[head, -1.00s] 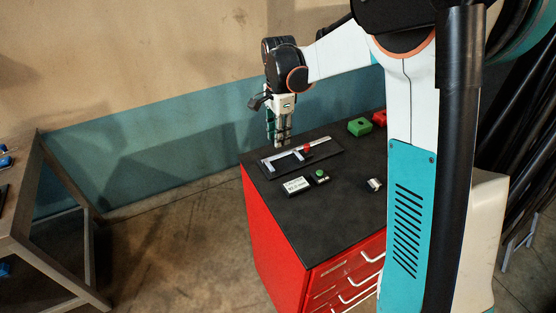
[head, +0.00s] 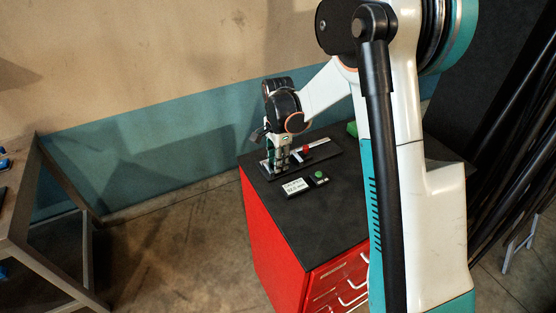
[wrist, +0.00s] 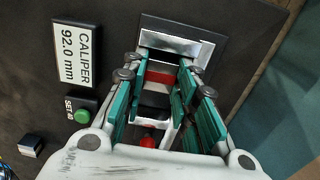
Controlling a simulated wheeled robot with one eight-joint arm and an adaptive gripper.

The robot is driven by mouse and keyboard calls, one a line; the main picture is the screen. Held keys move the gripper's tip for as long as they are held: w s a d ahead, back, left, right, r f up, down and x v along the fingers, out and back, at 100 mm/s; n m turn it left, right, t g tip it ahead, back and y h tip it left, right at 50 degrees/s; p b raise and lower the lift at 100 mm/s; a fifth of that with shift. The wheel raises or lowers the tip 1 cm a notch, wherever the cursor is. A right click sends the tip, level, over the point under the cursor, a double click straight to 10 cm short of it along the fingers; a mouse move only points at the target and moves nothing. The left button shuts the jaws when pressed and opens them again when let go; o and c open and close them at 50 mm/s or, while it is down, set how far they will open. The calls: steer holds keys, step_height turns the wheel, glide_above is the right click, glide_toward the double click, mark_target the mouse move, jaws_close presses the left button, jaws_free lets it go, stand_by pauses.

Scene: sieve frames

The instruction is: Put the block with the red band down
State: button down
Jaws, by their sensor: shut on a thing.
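My gripper (head: 278,166) points down over the left end of the caliper (head: 318,144) on the cabinet top. In the wrist view, the teal fingers of my gripper (wrist: 162,95) are shut on the block with the red band (wrist: 160,77). The red band shows between the fingers, with dark surfaces beside it. The caliper's silver end (wrist: 175,43) lies just beyond the fingertips, and its red knob (wrist: 148,140) is on the near side. The fingers hide most of the block. I cannot tell whether the block touches the caliper or its plate.
A sign reading "CALIPER 92.0 mm" (wrist: 77,55) and a green button (wrist: 82,116) lie beside the caliper. A small block (wrist: 31,145) lies farther off. A green object (head: 352,129) is at the back, partly behind my arm. The cabinet's front top (head: 320,225) is clear.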

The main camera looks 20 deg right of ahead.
steer(key=shift+f, duration=0.1)
steer(key=c, duration=1.3)
jaws_free()
steer(key=s+r+n+t, duration=0.15)
steer(key=s+r, duration=0.25)
steer(key=r, duration=0.5)
steer(key=s+r+n, duration=0.3)
steer(key=r, duration=0.7)
steer(key=s+n+t, duration=0.5)
steer(key=s+n, duration=0.6)
steer(key=s, duration=0.9)
steer(key=shift+s+r+t+p, duration=0.2)
steer(key=shift+r+t+p, duration=0.1)
steer(key=shift+t+p, duration=0.05)
